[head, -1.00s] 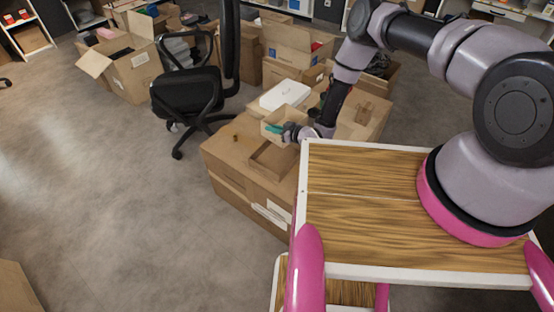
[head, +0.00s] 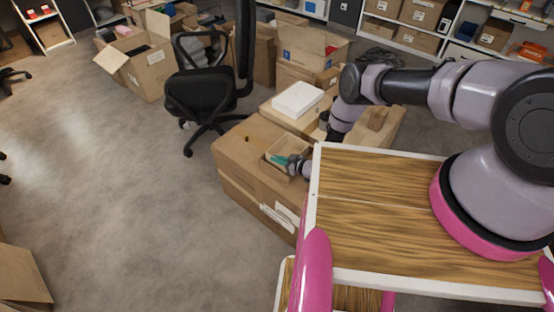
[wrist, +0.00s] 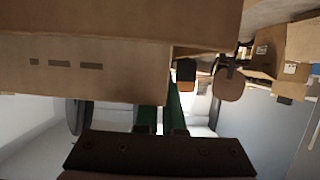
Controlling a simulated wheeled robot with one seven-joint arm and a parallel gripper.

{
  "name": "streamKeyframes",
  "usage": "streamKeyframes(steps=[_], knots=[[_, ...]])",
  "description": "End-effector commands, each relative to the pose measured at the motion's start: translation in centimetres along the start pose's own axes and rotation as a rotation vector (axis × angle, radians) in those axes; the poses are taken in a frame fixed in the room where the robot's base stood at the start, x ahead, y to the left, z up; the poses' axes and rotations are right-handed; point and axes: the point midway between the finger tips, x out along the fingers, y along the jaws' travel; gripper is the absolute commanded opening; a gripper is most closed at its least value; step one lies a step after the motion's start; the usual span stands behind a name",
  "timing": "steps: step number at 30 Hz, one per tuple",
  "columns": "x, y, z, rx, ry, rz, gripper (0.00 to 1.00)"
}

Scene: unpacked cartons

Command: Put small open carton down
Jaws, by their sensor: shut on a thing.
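The small open carton (head: 290,143) is light brown and appears upright over the top of a large brown carton (head: 238,151) in the head view. My gripper (head: 279,159), with teal fingers, is shut on its near wall. In the wrist view the brown carton wall with dark slots (wrist: 60,66) fills the upper left, and my green fingers (wrist: 160,112) reach up to it. I cannot tell whether the small carton's base touches what is below it.
A white box (head: 298,99) lies on cartons just behind. A black office chair (head: 205,92) stands to the left. My wood-topped base edge is close on the right. Open floor (head: 110,180) lies to the left.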

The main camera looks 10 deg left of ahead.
Motion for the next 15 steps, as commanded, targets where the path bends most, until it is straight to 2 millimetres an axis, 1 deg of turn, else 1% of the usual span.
streamKeyframes(steps=[6, 13, 15], knots=[[0.04, 0.03, -0.07, 0.000, 0.001, 0.000, 0.00], [0.22, -0.03, 0.61, 0.001, 0.000, 0.000, 0.00], [0.23, -0.02, 0.56, 0.001, 0.000, 0.000, 0.29]])
